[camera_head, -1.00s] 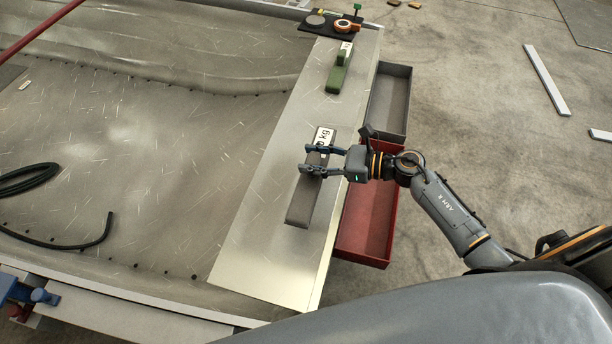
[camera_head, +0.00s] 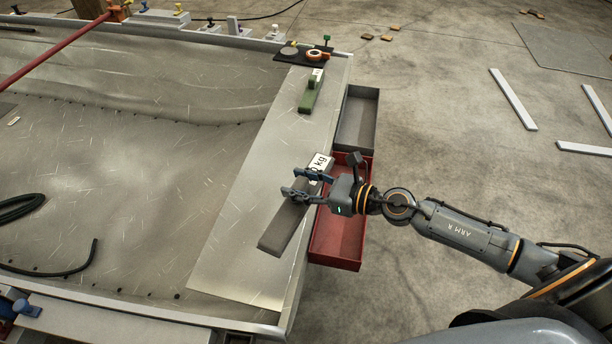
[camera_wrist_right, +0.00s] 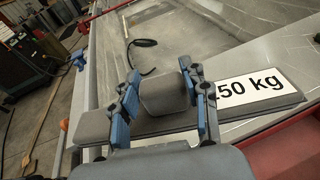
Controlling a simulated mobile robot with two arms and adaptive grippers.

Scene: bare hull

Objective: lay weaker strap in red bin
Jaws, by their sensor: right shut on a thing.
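The grey strap (camera_head: 285,225) has a white label at its far end; in the right wrist view the label reads "50 kg" with its start hidden by a finger. My right gripper (camera_head: 297,183) is shut on the raised grey block (camera_wrist_right: 165,95) of this strap and appears to hold it just above the metal plate, slightly turned. A green strap (camera_head: 309,93) with a small label, unreadable here, lies farther back on the plate. The red bin (camera_head: 335,262) hangs at the plate's right edge, partly behind my right gripper, beside the held strap. My left gripper is not in view.
A grey bin (camera_head: 357,118) sits beyond the red bin. A black mat (camera_head: 303,55) with an orange ring lies at the plate's far end. A black hose (camera_head: 60,268) lies in the hull at left. The metal plate (camera_head: 240,270) has bare room in front.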

